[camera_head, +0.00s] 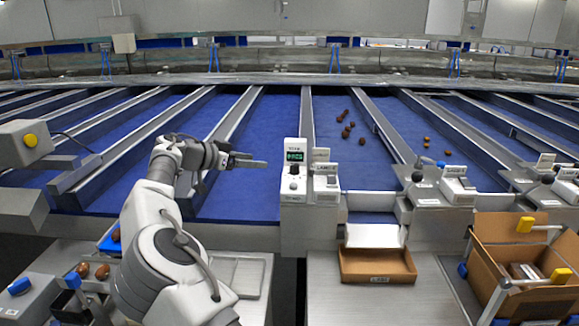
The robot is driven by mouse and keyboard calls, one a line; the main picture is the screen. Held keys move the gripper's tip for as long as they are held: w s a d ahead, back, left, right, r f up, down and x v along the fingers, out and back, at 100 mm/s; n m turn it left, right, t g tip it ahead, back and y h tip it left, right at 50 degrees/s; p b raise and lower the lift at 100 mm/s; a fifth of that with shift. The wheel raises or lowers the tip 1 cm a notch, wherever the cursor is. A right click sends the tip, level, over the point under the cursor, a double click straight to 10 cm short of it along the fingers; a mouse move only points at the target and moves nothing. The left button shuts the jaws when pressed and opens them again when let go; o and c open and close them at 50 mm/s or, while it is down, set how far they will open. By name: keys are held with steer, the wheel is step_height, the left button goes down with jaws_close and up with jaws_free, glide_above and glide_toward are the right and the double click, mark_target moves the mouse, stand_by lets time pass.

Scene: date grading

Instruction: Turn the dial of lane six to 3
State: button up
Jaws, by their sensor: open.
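My gripper (258,162) points to the right over the blue lanes, left of the scanner box. It is open and holds nothing that I can see. The scanner box (294,156) has a lit green display and a dark knob below it. Right beside it stands a white lane box (326,182) with a labelled top and a small dial on its front. Another white lane box (457,185) stands further right. The lane numbers and dial settings are too small to read, so I cannot tell which box is lane six. My gripper is apart from all these boxes.
Several dates (347,128) lie on the blue lane behind the boxes. A shallow cardboard tray (378,278) sits on the steel counter below. An open cardboard box (525,235) stands at right. Black-knobbed fittings (417,177) stand between lanes. Blue lane surface is free around my gripper.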

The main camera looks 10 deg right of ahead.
mark_target(294, 165)
steer(key=p+x, duration=0.1)
steer(key=x, duration=1.6)
steer(key=shift+d+f+p, duration=0.1)
steer(key=shift+d+p, duration=0.1)
steer(key=shift+p, duration=0.2)
jaws_close()
